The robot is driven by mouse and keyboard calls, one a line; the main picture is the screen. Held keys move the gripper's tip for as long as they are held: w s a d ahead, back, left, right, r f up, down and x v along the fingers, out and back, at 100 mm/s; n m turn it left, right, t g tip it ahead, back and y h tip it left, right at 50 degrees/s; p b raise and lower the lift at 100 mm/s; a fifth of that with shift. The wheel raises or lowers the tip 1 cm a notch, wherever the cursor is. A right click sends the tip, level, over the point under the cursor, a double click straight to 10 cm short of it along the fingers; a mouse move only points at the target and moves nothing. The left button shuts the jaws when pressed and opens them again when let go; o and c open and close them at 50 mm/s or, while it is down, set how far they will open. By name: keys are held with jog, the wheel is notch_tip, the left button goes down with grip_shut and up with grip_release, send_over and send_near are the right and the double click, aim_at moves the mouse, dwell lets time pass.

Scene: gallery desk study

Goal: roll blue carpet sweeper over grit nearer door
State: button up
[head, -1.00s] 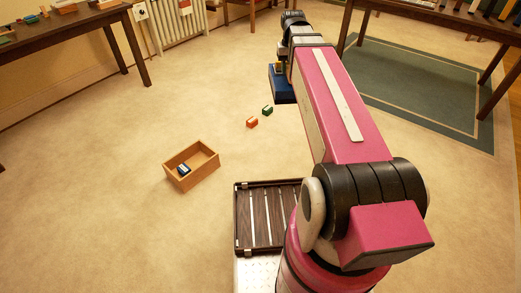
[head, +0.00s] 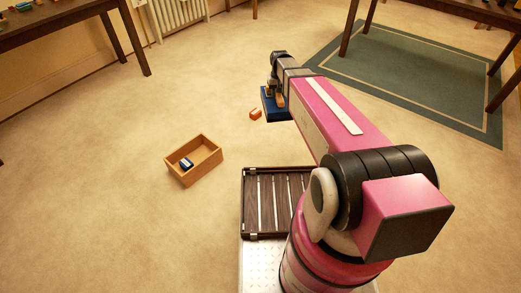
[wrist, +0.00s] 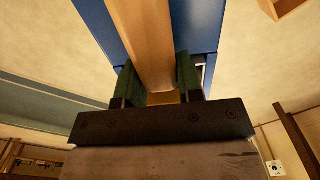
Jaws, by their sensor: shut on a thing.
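The blue carpet sweeper (head: 274,104) is low over the carpet at the end of my arm; I cannot tell whether it touches the floor. My gripper (head: 271,88) is shut on its wooden handle. In the wrist view the light wooden handle (wrist: 150,35) runs between the green pads of my gripper (wrist: 158,78), with the blue sweeper body (wrist: 193,25) beyond it. I can make out no grit on the floor, and no door is in view. The floor under and behind the sweeper is hidden.
A small orange block (head: 255,114) lies just left of the sweeper. An open wooden box (head: 207,168) with a dark blue-and-white item stands on the floor further left. A green rug (head: 420,105) lies right, under a table. Another table (head: 75,12) stands left. Open carpet lies between.

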jog(key=shift+s+a+f+n, duration=0.25)
jog(key=shift+a+f, duration=1.65)
jog(key=shift+f, duration=5.6)
jog(key=shift+s+a+f+n, duration=0.25)
jog(key=shift+a+f, duration=1.65)
jog(key=shift+f, duration=5.65)
jog(key=shift+s+a+f+n, duration=0.25)
jog(key=shift+a+f, duration=1.65)
jog(key=shift+f, duration=5.6)
jog(key=s+d+r, duration=0.2)
jog(key=d+r, duration=0.1)
jog(key=r, duration=0.5)
jog(key=shift+s, duration=0.15)
jog(key=shift+d+r, duration=0.1)
